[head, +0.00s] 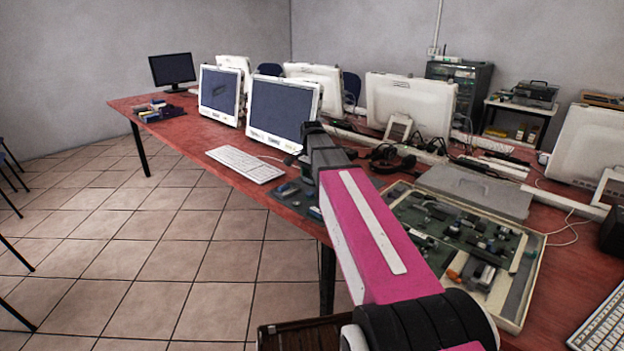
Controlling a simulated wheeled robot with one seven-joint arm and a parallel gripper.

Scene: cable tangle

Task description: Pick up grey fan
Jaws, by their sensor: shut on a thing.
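My pink and white arm reaches from the bottom of the head view over the red table. Its dark end, with my gripper (312,130), is in front of the right white-framed monitor. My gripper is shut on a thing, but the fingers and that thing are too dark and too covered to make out. I cannot pick out a grey fan for certain. Small dark parts lie on a dark mat (285,193) just left of my arm.
The red table (205,130) bears monitors (284,108), a white keyboard (245,164) and headphones (392,158). A tray of circuit boards (525,290) with a grey lid (478,190) lies right of my arm. The tiled floor at left is largely clear, with chair legs at its edge.

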